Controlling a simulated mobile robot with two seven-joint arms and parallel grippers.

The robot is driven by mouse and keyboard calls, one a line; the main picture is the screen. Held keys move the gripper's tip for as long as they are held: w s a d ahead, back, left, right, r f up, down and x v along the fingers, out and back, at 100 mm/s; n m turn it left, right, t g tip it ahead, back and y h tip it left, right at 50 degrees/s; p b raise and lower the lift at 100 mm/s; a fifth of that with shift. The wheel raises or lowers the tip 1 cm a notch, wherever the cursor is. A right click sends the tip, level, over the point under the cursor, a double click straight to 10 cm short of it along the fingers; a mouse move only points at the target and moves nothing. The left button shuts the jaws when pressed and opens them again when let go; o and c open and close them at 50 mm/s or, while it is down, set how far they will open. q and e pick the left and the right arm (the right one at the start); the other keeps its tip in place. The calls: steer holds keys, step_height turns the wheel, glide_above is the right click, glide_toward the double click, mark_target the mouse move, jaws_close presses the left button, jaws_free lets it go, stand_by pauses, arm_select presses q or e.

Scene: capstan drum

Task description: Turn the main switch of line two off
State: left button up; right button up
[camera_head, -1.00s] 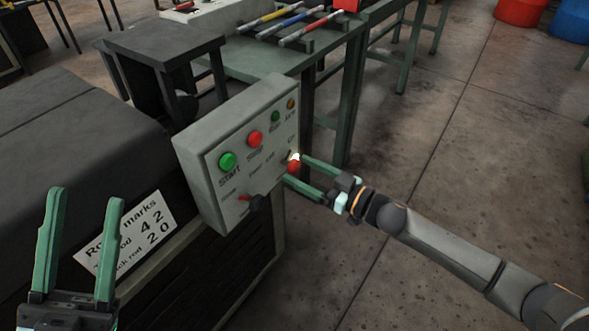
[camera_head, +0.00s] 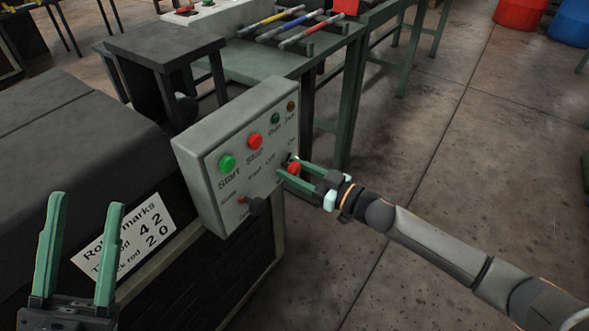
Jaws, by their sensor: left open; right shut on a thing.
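The grey control box (camera_head: 222,205) stands at the end of the dark machine, its labelled face towards me. It carries a green Start button (camera_head: 227,164), a red Stop button (camera_head: 255,141), and a small green lamp (camera_head: 275,118) and amber lamp (camera_head: 291,106) at upper right. A red switch handle (camera_head: 294,168) sits at the right edge of the face, next to an Off label. My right gripper (camera_head: 287,166) is shut on this handle, and its fingers hide part of it. My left gripper (camera_head: 86,204) is open and empty at lower left, in front of the machine.
A dark selector knob (camera_head: 256,206) is low on the box face. A sign about rod marks (camera_head: 124,238) is on the machine (camera_head: 60,135). A green table (camera_head: 250,64) with coloured rods stands behind. The floor at right is clear.

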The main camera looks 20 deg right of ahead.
jaws_close()
